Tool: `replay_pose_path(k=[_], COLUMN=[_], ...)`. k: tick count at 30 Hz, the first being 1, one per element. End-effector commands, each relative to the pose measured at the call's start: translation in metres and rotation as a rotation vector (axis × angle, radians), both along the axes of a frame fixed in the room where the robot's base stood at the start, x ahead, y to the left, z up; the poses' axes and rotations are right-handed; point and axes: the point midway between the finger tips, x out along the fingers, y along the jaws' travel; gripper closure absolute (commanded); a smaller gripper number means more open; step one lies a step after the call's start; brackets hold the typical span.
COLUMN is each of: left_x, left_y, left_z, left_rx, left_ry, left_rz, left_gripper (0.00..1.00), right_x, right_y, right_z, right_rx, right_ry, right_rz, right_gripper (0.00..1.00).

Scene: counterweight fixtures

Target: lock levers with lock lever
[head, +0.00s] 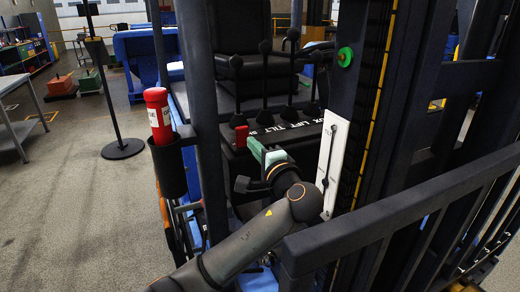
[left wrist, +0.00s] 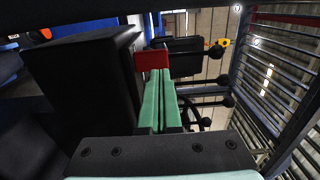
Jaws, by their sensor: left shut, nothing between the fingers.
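A small red block (head: 241,135), likely the lock lever, stands at the left end of the black lever console (head: 290,128). Several upright levers with black ball knobs (head: 265,47) rise from that console, whose white lettering includes LIFT and TILT. My left gripper (head: 254,147) has green fingers, shut and empty, with the tips close to the red block. In the left wrist view the fingers (left wrist: 160,75) lie together and the red block (left wrist: 152,60) is just beyond their tips; I cannot tell whether they touch. Black knobs (left wrist: 222,80) show to the right there. My right gripper is not in view.
A dark post (head: 200,110) and a red cylinder (head: 158,108) in a black holder stand left of my arm. A white panel (head: 327,170) with a black rod, a green knob (head: 345,57) and a dark rail (head: 400,205) are at right. Open floor lies at far left.

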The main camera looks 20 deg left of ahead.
Motion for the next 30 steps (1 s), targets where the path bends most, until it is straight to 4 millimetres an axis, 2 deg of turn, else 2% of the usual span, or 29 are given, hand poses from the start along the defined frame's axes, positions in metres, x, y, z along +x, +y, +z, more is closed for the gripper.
replay_pose_path(k=[3,9,23,30], left_x=[0.014,0.027,0.030,0.042], left_y=[0.016,0.031,0.033,0.033], left_z=[0.002,0.001,0.000,0.000], left_rx=[0.001,0.000,-0.001,-0.001], left_ry=[0.000,0.000,-0.001,-0.001], left_rz=[0.002,0.000,-0.001,-0.001], left_gripper=[1.00,1.00,1.00,1.00], right_x=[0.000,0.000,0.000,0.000], right_y=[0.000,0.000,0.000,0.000], right_z=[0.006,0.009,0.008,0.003], right_rx=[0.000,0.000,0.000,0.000], right_ry=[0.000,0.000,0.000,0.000], right_rz=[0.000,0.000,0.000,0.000], right_gripper=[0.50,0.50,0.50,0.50])
